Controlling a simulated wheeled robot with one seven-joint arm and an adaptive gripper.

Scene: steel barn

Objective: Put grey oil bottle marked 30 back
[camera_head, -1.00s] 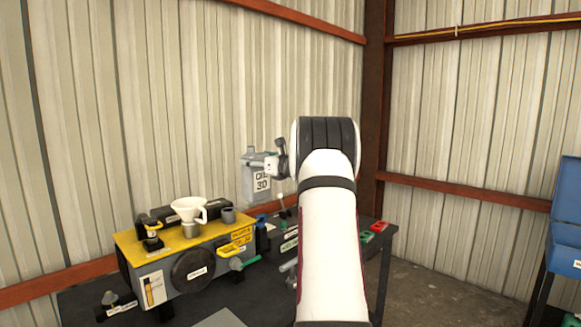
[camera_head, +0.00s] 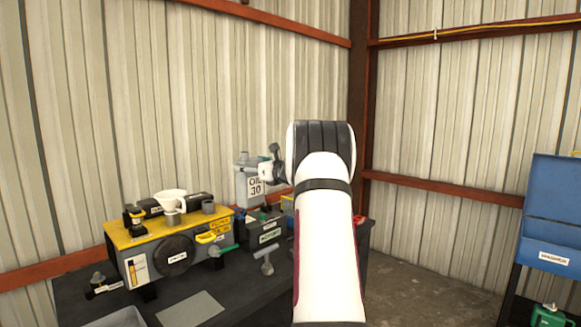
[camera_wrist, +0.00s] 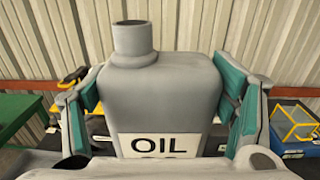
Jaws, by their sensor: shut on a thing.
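The grey oil bottle (camera_head: 249,185) has a white label reading OIL 30. It hangs upright in the air above the back of the dark workbench (camera_head: 235,300). My gripper (camera_head: 272,174) is shut on it from the right side in the head view. In the wrist view the bottle (camera_wrist: 160,95) fills the middle, its spout at the top left. The green pads of my gripper (camera_wrist: 160,112) press on both its sides. The lower part of the label is hidden in the wrist view.
A yellow-topped grey machine (camera_head: 170,240) with a white funnel (camera_head: 171,201) stands on the bench's left. A dark labelled box (camera_head: 262,232) stands below the bottle. A grey flat plate (camera_head: 190,308) lies in front. A blue cabinet (camera_head: 553,205) stands far right.

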